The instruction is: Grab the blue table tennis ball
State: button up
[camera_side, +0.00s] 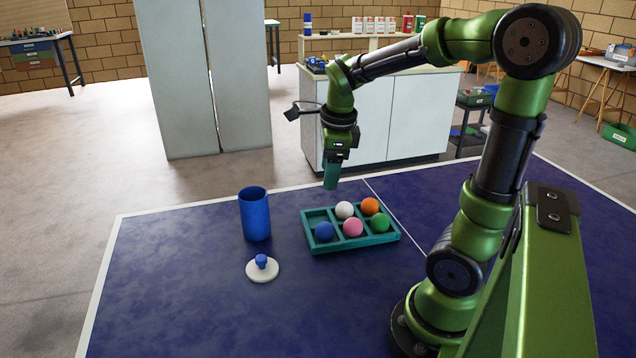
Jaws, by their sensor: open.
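The blue table tennis ball (324,231) sits in the front left compartment of a teal divided tray (378,240) on the blue table. A white ball (345,210), an orange ball (370,206), a pink ball (353,227) and a green ball (379,223) sit in other compartments. The back left compartment looks empty. My gripper (332,186) is open and points down above the back of the tray, apart from the balls. From this side its fingers overlap, and nothing shows between them.
A blue cylinder (256,216) stands upright left of the tray. A white disc with a blue knob (262,269) lies in front of it. The blue table (170,290) is clear at left and front. A white cabinet (415,110) stands behind.

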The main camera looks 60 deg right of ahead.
send_over(326, 224)
jog(key=a, duration=0.1)
notch_tip(326, 224, down, 11)
jog(key=shift+s+a+f, duration=0.1)
jog(key=shift+d+f, duration=0.15)
jog(key=shift+f, duration=0.75)
jog(key=shift+d+f, duration=0.2)
jog(key=shift+f, duration=0.7)
jog(key=shift+d+f, duration=0.15)
jog(key=shift+f, duration=0.75)
jog(key=shift+c, duration=0.3)
jog(key=c, duration=0.6)
